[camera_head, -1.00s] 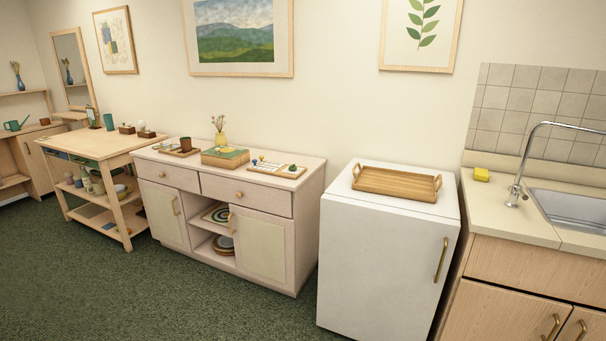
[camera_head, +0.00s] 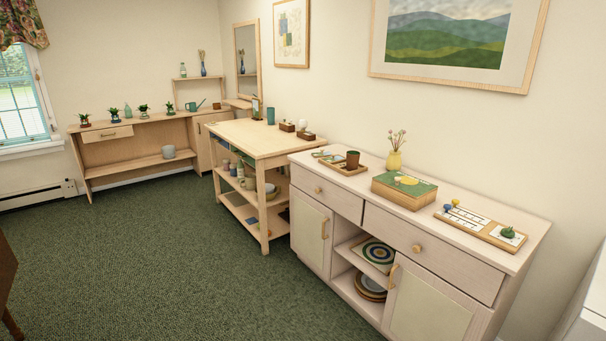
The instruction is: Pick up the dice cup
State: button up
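A small dark brown cup (camera_head: 353,159), which looks like the dice cup, stands upright on a wooden tray (camera_head: 334,168) on top of the pale sideboard (camera_head: 408,190). Small items lie on the tray to its left, too small to make out. My gripper is not in view.
A green-topped game box (camera_head: 404,189), a yellow vase (camera_head: 394,160) and a board with game pieces (camera_head: 480,227) share the sideboard top. A wooden cart (camera_head: 262,139) stands to its left. A low shelf with plants (camera_head: 130,128) is at the back. The green carpet (camera_head: 170,255) in front is clear.

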aim_at(354, 157)
jog(key=i+j+u, duration=0.15)
jog(key=i+u, duration=0.3)
jog(key=i, duration=0.2)
jog(key=i+l+u, duration=0.1)
jog(key=i+u, duration=0.35)
jog(key=i, duration=0.15)
jog(key=i+z, duration=0.2)
jog(key=i, duration=0.25)
jog(key=i+j+z, duration=0.2)
jog(key=i, duration=0.25)
jog(key=i+j+z, duration=0.2)
jog(key=i, duration=0.25)
jog(key=i+j+z, duration=0.15)
jog(key=i, duration=0.3)
jog(key=i+j+z, duration=0.25)
jog(key=z, duration=0.15)
jog(key=i+j+z, duration=0.7)
jog(key=j+z, duration=0.15)
